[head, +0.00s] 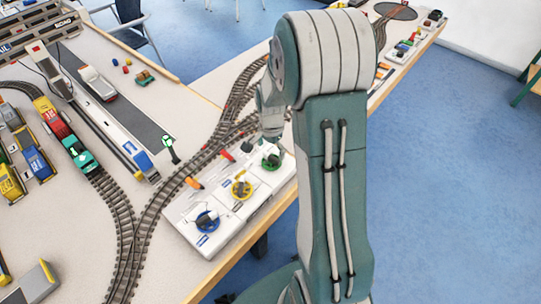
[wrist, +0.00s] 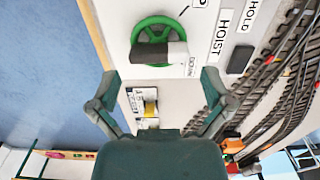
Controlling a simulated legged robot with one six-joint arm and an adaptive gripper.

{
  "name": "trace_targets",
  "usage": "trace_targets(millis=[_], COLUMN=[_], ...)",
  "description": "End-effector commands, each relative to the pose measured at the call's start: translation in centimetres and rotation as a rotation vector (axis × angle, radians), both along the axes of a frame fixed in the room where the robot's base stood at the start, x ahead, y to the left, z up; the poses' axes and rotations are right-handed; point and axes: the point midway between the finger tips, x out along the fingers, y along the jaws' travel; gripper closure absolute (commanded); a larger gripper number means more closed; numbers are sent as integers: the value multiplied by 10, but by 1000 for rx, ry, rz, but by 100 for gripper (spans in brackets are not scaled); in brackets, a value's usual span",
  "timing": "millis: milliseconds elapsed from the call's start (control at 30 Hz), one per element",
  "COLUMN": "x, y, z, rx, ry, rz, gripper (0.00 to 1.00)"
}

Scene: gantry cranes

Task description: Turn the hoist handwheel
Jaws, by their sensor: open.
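The green hoist handwheel (wrist: 153,24) is at the top of the wrist view, beside a label reading HOIST. A block, pale on one side and dark on the other, stands out over its lower part. In the head view the green wheel (head: 271,163) is at the far end of a white control panel (head: 228,229). My gripper (wrist: 160,75) is open, its two fingers spread wide, with the wheel beyond and between the fingertips. Nothing is held. In the head view my gripper (head: 270,122) is just above the green wheel, partly hidden by my arm.
A yellow wheel (head: 241,190) and a blue wheel (head: 207,222) share the panel. Toy tracks (head: 151,215) run along its left. The table edge and blue floor (head: 440,180) lie to the right.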

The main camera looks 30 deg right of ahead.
Motion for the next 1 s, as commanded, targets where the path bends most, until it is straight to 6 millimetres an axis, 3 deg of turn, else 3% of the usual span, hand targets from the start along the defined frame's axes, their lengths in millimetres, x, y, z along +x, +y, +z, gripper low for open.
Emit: trace_targets(millis=[200,400,767,867,900,1000], x=[2,2,2,2,1,1], y=[0,0,1,1,1,0], z=[49,76,84,83,83,82], rx=[-1,-2,0,0,0,1], ry=[-5,-2,1,1,1,1], rz=[0,0,0,13,35,161], gripper=[0,0,0,40,49,49])
